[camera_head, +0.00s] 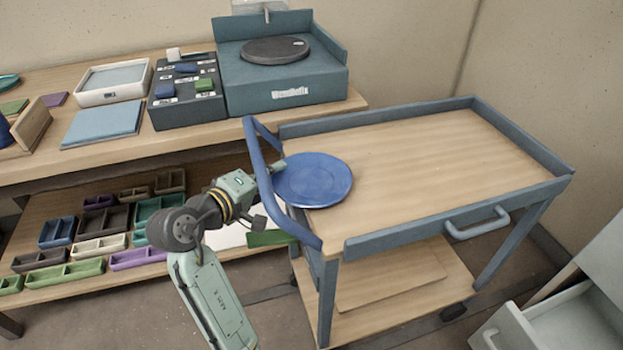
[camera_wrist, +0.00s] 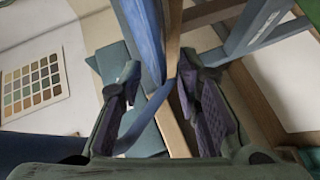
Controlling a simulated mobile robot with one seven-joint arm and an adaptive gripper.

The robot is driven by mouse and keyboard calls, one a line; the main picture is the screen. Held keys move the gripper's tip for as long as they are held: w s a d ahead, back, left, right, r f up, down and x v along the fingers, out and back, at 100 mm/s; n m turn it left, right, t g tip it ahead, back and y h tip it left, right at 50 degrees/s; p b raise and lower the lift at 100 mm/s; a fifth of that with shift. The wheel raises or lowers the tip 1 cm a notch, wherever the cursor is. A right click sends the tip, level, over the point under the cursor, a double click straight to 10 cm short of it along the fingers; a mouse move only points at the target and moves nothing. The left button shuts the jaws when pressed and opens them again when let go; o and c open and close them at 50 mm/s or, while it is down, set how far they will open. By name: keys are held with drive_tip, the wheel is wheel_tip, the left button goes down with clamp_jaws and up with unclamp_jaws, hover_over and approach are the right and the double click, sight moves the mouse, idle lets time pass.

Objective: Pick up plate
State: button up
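The round blue plate (camera_head: 313,180) is at the left end of the cart top in the head view, overlapping the cart's left rim. I cannot tell whether it lies flat on the wood or touches the rim. My gripper (camera_head: 277,166) is at the plate's left edge, by the cart's curved blue handle, which partly hides it. In the wrist view, my gripper (camera_wrist: 160,75) has its two fingers well apart, with no thing clearly clamped between the pads. Blue strips show between and behind the fingers there; I cannot tell which is plate and which is handle.
The cart (camera_head: 450,150) has a raised blue rim, and its handle (camera_head: 258,150) stands close to my wrist. The cart top right of the plate is clear. A workbench (camera_head: 60,165) with trays and a turntable (camera_head: 275,50) is behind. An open drawer (camera_head: 570,325) is at lower right.

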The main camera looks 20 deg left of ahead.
drive_tip(key=shift+w+f, duration=0.1)
drive_tip(key=shift+w, duration=0.2)
drive_tip(key=shift+c, duration=0.3)
clamp_jaws()
idle(0.3)
